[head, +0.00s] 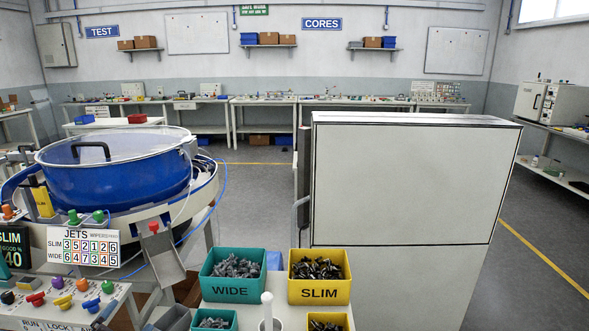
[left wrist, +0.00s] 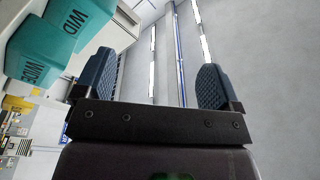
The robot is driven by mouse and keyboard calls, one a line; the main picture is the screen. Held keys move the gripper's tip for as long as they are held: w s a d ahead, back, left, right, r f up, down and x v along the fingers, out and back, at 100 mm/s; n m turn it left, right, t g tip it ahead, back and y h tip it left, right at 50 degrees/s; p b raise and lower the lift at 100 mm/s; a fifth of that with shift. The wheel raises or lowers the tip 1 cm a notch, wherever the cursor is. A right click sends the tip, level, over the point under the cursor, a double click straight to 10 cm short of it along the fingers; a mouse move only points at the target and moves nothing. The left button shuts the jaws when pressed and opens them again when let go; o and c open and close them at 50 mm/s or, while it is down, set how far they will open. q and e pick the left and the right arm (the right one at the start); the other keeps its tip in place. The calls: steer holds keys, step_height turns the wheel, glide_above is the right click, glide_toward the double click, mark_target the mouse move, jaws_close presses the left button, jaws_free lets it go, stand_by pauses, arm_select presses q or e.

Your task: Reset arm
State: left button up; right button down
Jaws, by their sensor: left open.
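My left gripper (left wrist: 158,85) shows large in the left wrist view, with its two dark blue ribbed fingers wide apart and nothing between them. Behind the gap are a plain grey surface and bright strips. Teal WIDE bins (left wrist: 45,55) lie to the left of the fingers in that view, apart from them. In the head view I cannot clearly make out the left gripper near the lower left edge. My right gripper is in neither view.
In the head view, a teal WIDE bin (head: 207,282) and a yellow SLIM bin (head: 338,290) hold small parts. A blue bowl (head: 115,185) with a clear lid stands left, above a button panel (head: 50,312). A tall pale cabinet (head: 405,185) blocks the right. Grey floor lies beyond.

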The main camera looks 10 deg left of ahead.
arm_select(q)
steer(key=s+d+f+n+g, duration=0.4)
steer(key=s+d+f, duration=0.3)
steer(key=s+f, duration=0.1)
steer(key=s+d+f+n+g, duration=0.4)
steer(key=s+d+f, duration=0.4)
steer(key=s, duration=0.3)
steer(key=shift+s+f+n, duration=0.3)
steer(key=shift+f+n, duration=0.05)
steer(key=shift+n, duration=0.05)
